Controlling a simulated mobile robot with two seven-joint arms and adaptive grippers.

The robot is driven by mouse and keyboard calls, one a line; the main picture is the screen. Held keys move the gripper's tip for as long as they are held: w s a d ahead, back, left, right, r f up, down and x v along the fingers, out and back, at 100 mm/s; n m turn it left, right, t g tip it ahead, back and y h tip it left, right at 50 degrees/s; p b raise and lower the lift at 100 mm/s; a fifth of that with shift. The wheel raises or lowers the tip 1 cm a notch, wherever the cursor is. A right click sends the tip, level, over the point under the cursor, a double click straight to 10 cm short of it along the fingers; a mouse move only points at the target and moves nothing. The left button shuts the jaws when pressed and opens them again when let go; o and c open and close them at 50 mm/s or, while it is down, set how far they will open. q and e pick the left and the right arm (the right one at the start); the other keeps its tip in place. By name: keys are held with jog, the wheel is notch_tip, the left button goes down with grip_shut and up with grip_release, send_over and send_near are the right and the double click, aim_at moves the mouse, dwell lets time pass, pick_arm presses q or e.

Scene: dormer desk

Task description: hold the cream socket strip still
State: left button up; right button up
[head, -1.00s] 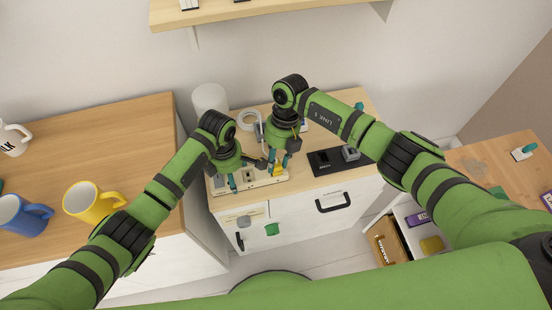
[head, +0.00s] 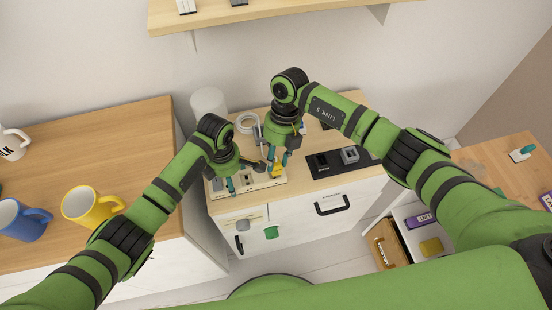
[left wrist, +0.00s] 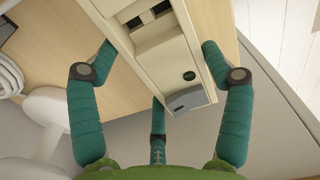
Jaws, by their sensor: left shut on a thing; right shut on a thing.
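The cream socket strip (head: 262,185) lies along the front edge of the small wooden-topped cabinet. My left gripper (head: 238,185) is shut on the strip's left end. In the left wrist view, teal fingers stand on both sides of the cream socket strip (left wrist: 172,62), near an end with a grey cap and a round dark hole. My right gripper (head: 276,165) is shut on a small yellow piece, perhaps a plug, above the right part of the strip. Its fingers partly hide the piece, and I cannot tell whether it touches the strip.
A black mat (head: 343,168) with a grey block lies right of the strip. A white coiled cable (head: 246,122) and a white cylinder (head: 208,103) stand behind. A yellow mug (head: 88,205) and blue mug (head: 22,220) are on the left desk. A shelf overhangs the back wall.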

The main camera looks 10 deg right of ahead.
pick_arm(q)
jog(key=shift+a+f, duration=0.1)
jog(key=shift+a, duration=0.05)
pick_arm(e)
jog(key=shift+r, duration=1.35)
pick_arm(q)
jog(key=o, duration=1.4)
pick_arm(e)
jog(key=shift+w, duration=0.1)
